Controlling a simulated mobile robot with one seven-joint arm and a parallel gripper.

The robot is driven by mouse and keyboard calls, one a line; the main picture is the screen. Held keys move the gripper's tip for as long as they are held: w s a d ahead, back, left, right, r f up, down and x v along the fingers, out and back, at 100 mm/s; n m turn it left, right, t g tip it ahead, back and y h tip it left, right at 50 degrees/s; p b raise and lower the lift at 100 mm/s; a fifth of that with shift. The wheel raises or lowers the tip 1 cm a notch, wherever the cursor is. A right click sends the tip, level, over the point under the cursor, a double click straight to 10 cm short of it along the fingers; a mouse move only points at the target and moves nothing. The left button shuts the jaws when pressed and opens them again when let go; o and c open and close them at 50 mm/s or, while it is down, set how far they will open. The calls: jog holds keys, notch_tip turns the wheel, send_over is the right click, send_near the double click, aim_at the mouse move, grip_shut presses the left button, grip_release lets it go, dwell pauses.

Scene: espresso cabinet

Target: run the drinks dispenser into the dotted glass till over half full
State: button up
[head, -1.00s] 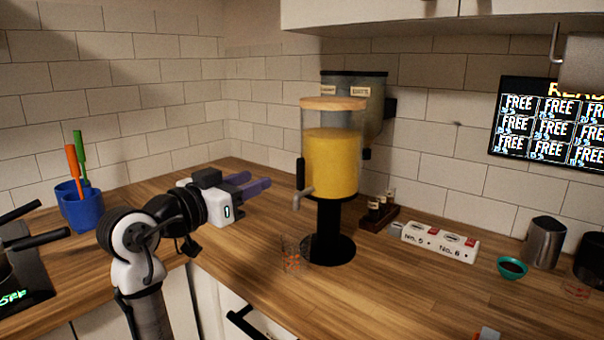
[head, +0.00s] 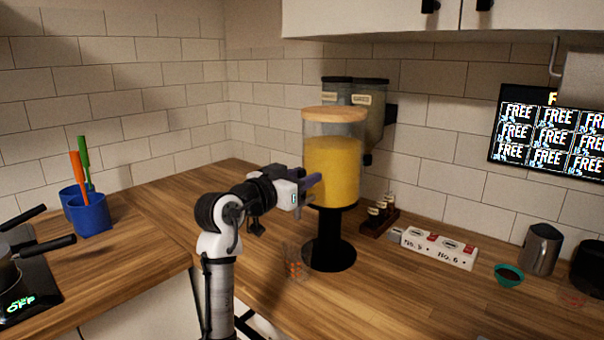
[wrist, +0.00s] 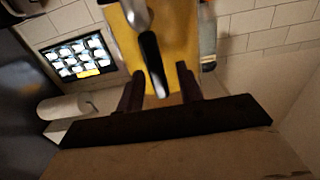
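The drinks dispenser (head: 332,172) holds yellow-orange liquid and has a wooden lid and a black stand. Its silver tap with a black lever (wrist: 152,62) shows in the wrist view. My gripper (head: 312,185) is at the dispenser's left front, hiding the tap in the head view. In the wrist view my gripper (wrist: 160,85) is open, with the lever's end between its two fingers and a gap on both sides. The clear glass with orange-red dots (head: 296,266) stands on the counter at the left front of the stand, below my gripper. I see no yellow liquid in it.
Two grain dispensers (head: 372,98) hang on the wall behind. A small rack of bottles (head: 381,216) and a white switch block (head: 440,248) stand to the right. A teal bowl (head: 508,277) and a metal jug (head: 541,248) are farther right. Blue utensil cups (head: 90,215) stand left.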

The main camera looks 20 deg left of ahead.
grip_shut()
dwell(0.4)
jog(key=t+b, duration=0.1)
jog(key=b, duration=0.2)
jog(key=shift+s+f, duration=0.25)
jog(key=shift+f, duration=0.15)
jog(key=t+b, duration=0.1)
jog(key=b, duration=0.1)
jog(key=t+h+b, duration=0.1)
jog(key=b, duration=0.1)
jog(key=shift+s+a, duration=0.15)
jog(key=shift+s, duration=0.25)
jog(key=shift+s+a+r+t+b, duration=0.2)
jog(key=shift+r+t+b, duration=0.1)
jog(key=shift+b, duration=0.2)
grip_release()
